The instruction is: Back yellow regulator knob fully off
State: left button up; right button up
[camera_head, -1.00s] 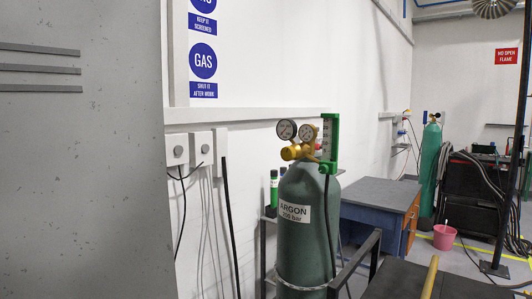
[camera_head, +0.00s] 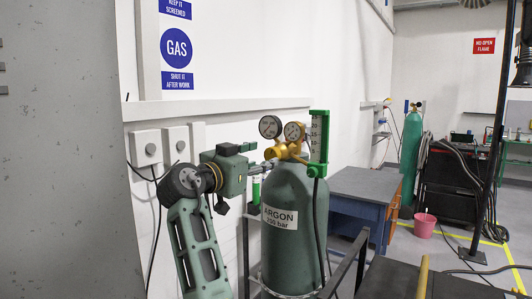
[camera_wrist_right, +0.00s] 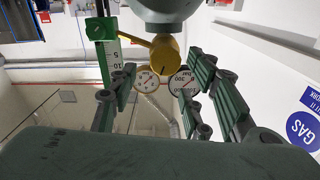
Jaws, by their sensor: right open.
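The yellow regulator knob (camera_head: 270,153) sits on the left side of the brass regulator, on top of the green argon cylinder (camera_head: 290,245). My right gripper (camera_head: 262,167) comes in from the left, level with the knob and close to it. In the right wrist view the knob (camera_wrist_right: 165,57) appears between the two open fingers (camera_wrist_right: 160,76), with space on both sides. Whether the fingertips reach around it I cannot tell; no contact shows. My left gripper is not in view.
Two gauges (camera_head: 270,127) stand above the knob, and a green-framed flowmeter (camera_head: 319,140) stands right of it. A grey-topped table (camera_head: 365,184) is behind the cylinder. A grey panel (camera_head: 55,150) fills the left side. A dark rail (camera_head: 348,262) is at the front right.

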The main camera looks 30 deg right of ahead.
aim_at(272, 156)
jog(key=p+x, duration=0.1)
jog(key=x, duration=0.4)
jog(key=shift+w+f+p, duration=0.1)
jog(key=shift+p, duration=0.25)
jog(key=shift+a, duration=0.1)
jog(key=shift+f, duration=0.1)
jog(key=c, duration=1)
jog(key=shift+n+b, duration=0.3)
jog(key=shift+n, duration=0.7)
jog(key=shift+c, duration=0.2)
jog(key=shift+n, duration=1)
jog(key=o, duration=1)
jog(key=shift+r, duration=0.2)
jog(key=shift+o, duration=0.2)
